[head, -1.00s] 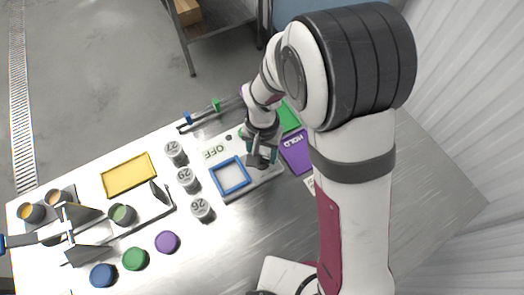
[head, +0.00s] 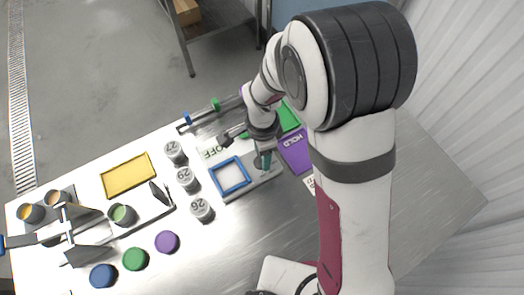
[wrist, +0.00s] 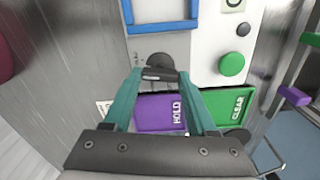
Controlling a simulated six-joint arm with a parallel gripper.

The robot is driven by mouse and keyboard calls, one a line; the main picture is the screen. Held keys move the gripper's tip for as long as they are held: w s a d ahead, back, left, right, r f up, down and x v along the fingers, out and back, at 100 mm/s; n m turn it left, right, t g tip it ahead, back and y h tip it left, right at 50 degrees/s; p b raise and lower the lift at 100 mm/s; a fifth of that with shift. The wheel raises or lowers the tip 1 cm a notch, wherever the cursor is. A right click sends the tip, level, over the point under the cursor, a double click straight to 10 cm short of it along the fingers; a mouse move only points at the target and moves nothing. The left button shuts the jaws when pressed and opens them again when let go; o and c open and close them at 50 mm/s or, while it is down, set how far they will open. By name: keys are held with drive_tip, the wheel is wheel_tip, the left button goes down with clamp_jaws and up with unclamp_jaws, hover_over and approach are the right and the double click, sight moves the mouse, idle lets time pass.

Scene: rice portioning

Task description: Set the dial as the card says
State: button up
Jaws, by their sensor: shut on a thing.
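The dial (wrist: 168,58) is a dark round knob on the pale panel, seen in the wrist view between the blue square frame and the purple HOLD plate. My gripper (wrist: 160,76) has its two teal fingers closed on the dial's dark bar-shaped grip. In the head view, my gripper (head: 263,163) points down at the right part of the panel (head: 247,188), and the wrist hides much of the dial. The dial's setting cannot be read. A white card edge (wrist: 103,107) shows left of the HOLD plate, with its writing unreadable.
Beside the panel lie a purple HOLD plate (head: 295,152) and a green CLEAR plate (wrist: 228,105). A green button (wrist: 232,64) sits near the dial. A blue frame (head: 231,188), several numbered weights (head: 201,209), a yellow tray (head: 129,176) and coloured discs (head: 134,259) lie leftward.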

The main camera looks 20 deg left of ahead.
drive_tip(key=shift+m, duration=1.6)
drive_tip(key=o, duration=1.4)
drive_tip(key=shift+c, duration=0.2)
wheel_tip(320, 180, up, 16)
drive_tip(key=shift+f, duration=0.1)
